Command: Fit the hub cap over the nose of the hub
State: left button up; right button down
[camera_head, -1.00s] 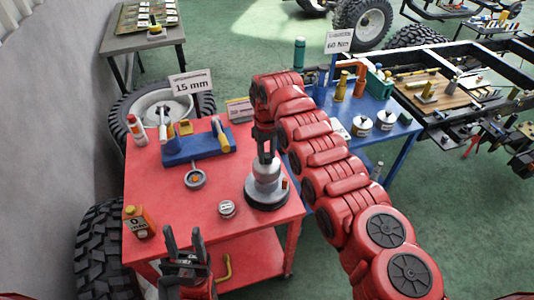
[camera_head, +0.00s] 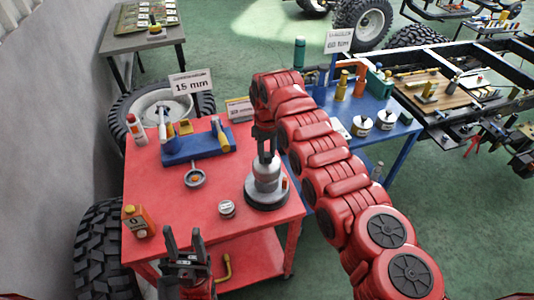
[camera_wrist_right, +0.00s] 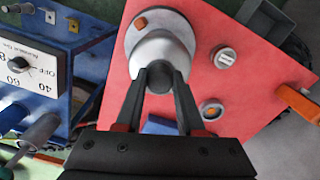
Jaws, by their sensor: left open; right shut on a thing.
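The hub (camera_head: 268,198) stands upright on the red table near its right edge, with a wide dark flange and a silver body. My right gripper (camera_head: 267,157) points down over it and is shut on the hub cap (camera_head: 267,168), a silver piece at the top of the hub. Whether the cap is fully seated I cannot tell. My left gripper (camera_head: 184,238) is open and empty at the table's front edge.
A small silver cylinder (camera_head: 226,208) and a grey ring with an orange centre (camera_head: 195,178) lie left of the hub. A blue tool holder (camera_head: 198,148), a spray can (camera_head: 137,130) and an orange bottle (camera_head: 139,221) stand farther left. The blue table (camera_head: 395,132) is at right.

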aim_at(267, 162)
jog(key=shift+b, duration=0.6)
dwell(0.5)
jog(key=shift+f+b, duration=1.1)
jog(key=shift+f, duration=0.95)
jog(key=shift+c, duration=2.2)
grip_release()
jog(key=shift+r, duration=0.1)
jog(key=shift+w+r, duration=0.1)
jog(key=shift+r, duration=0.25)
notch_tip(267, 162, up, 8)
jog(key=shift+a+r+b, duration=0.1)
jog(key=shift+b, duration=1.05)
notch_tip(267, 162, up, 8)
jog(key=p, duration=0.7)
jog(key=shift+r, duration=0.2)
